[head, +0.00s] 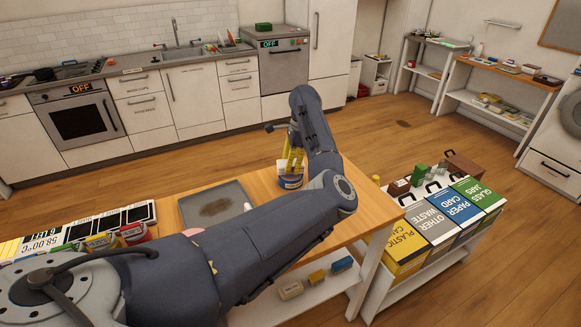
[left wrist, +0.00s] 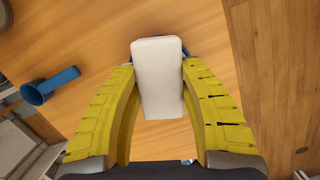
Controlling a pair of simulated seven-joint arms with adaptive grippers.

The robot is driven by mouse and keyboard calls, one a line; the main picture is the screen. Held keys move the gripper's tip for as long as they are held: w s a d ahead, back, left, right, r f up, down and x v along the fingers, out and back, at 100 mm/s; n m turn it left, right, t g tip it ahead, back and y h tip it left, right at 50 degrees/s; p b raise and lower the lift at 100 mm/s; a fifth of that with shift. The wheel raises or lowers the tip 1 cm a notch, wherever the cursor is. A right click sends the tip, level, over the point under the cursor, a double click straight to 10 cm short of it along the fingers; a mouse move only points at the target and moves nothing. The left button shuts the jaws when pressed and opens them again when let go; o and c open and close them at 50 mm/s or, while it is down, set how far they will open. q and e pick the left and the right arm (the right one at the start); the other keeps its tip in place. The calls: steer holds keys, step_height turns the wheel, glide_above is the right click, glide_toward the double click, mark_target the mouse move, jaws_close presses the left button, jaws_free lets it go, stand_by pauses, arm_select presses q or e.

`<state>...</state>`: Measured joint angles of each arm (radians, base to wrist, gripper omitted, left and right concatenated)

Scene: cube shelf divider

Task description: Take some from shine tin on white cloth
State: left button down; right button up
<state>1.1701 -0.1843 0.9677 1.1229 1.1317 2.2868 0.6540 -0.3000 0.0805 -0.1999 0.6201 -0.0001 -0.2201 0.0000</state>
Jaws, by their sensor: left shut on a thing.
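My left gripper (head: 292,160) has yellow fingers and points down at the right end of the wooden table. In the left wrist view, the fingers (left wrist: 160,95) are shut on a white cloth (left wrist: 157,85), which looks like a folded pad with rounded corners. A blue tin with a pale label (head: 290,182) stands on the table right under the fingers. In the left wrist view only a dark blue edge (left wrist: 186,47) shows behind the cloth. Whether the cloth touches the tin's contents is hidden. My right gripper is not in view.
A grey tray (head: 190,209) with a dark stain lies left of the tin. A blue cup-like thing with a handle (left wrist: 50,86) lies on the table in the left wrist view. Labelled waste bins (head: 405,248) stand to the right. The table edge is close by.

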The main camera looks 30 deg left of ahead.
arm_select(q)
steer(key=shift+s+a+v, duration=0.15)
steer(key=shift+v, duration=0.8)
steer(key=shift+s+a+v, duration=0.1)
steer(key=shift+a+v, duration=0.05)
steer(key=shift+v, duration=0.75)
steer(key=shift+s+a+v, duration=0.15)
steer(key=shift+v, duration=0.8)
